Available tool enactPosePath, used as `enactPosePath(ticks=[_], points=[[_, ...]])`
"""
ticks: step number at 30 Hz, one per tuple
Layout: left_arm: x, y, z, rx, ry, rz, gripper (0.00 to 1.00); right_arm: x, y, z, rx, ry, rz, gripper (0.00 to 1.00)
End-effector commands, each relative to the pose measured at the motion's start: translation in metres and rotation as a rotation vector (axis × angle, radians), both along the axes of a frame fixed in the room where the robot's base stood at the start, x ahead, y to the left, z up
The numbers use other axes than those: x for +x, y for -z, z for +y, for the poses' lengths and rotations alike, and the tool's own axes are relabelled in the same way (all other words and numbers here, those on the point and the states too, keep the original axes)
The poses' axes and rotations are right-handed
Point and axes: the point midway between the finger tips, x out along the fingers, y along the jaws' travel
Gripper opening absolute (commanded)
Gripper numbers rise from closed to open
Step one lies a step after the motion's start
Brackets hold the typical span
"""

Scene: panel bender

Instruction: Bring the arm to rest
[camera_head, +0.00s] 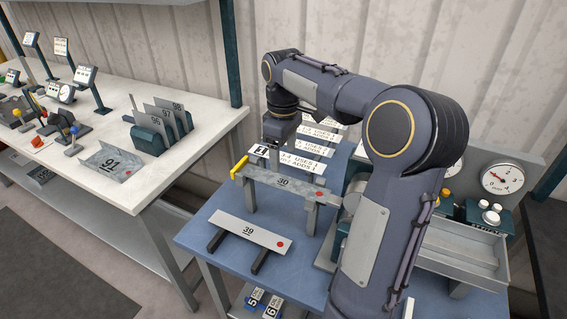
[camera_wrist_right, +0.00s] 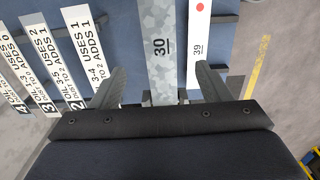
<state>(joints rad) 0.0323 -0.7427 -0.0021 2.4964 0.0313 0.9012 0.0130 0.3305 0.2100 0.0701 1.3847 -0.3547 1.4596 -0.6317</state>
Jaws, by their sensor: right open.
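My right arm (camera_head: 375,180) reaches in from the lower right, bends at a high elbow and comes down over the blue table. My right gripper (camera_head: 277,145) points down above the metal strip marked 30 (camera_head: 285,183). In the right wrist view the two fingers (camera_wrist_right: 160,84) are spread apart, with strip 30 (camera_wrist_right: 160,45) showing between them. The fingers look clear of the strip, though the exact height gap cannot be told. My left gripper is not in view.
Strip 39 (camera_head: 250,232) lies on two dark supports in front. A yellow handle (camera_head: 239,168) stands at strip 30's left end. Printed cards (camera_head: 303,161) lie behind. A gauge (camera_head: 502,179) and metal tray (camera_head: 465,245) are at right. A white bench (camera_head: 95,188) stands left.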

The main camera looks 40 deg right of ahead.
Motion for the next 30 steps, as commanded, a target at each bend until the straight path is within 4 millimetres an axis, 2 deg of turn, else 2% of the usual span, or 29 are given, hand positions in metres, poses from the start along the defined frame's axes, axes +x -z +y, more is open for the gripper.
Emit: enactPosePath(ticks=[3,16,19,23,26,30], points=[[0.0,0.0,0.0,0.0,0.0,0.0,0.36,0.0,-0.005,0.0,0.0,0.0,-0.001,0.7],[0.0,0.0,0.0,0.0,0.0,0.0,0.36,0.0,-0.005,0.0,0.0,0.0,0.0,0.7],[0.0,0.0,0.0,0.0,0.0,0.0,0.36,-0.006,-0.008,0.007,0.006,0.011,-0.017,0.7],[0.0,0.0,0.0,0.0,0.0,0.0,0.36,-0.033,-0.017,0.039,0.042,0.066,-0.094,0.7],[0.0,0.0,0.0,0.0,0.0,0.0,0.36,-0.069,-0.017,0.078,0.105,0.149,-0.184,0.7],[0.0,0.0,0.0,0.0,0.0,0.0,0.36,-0.123,-0.001,0.132,0.228,0.29,-0.295,0.7]])
